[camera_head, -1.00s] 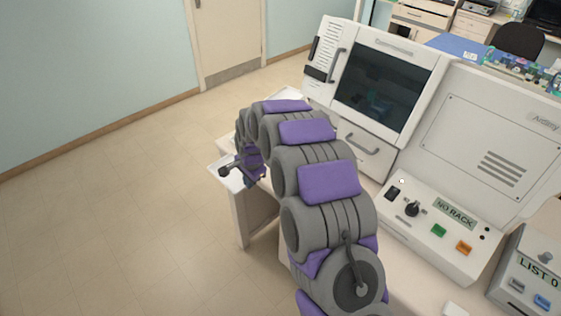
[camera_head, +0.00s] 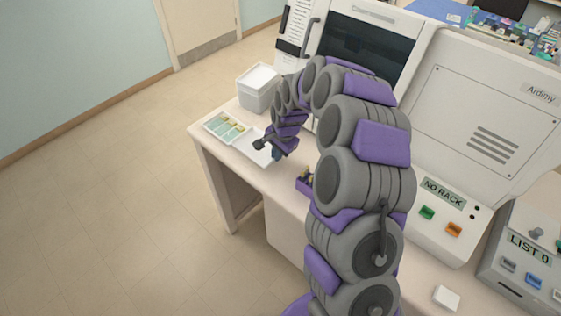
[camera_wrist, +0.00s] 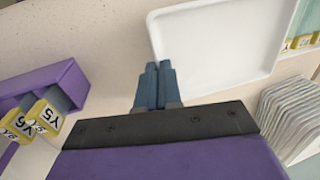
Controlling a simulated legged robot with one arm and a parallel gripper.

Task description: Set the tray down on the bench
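The white tray (camera_head: 250,145) is a shallow rectangle at the left part of the bench (camera_head: 212,150). It also shows in the wrist view (camera_wrist: 222,45), looking flat over the bench; I cannot tell whether its underside touches. My gripper (camera_head: 265,145) is at the tray's near edge. In the wrist view my gripper (camera_wrist: 158,66) has its two blue fingers close together, with the tray's side rim between them. The tray looks empty. My arm hides part of its right side in the head view.
A purple rack (camera_wrist: 72,82) with yellow-labelled slides stands close to my gripper. A flat holder with green and yellow slides (camera_head: 225,127) lies left of the tray. A white bin (camera_head: 258,95) stands behind. Bare floor lies left of the bench.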

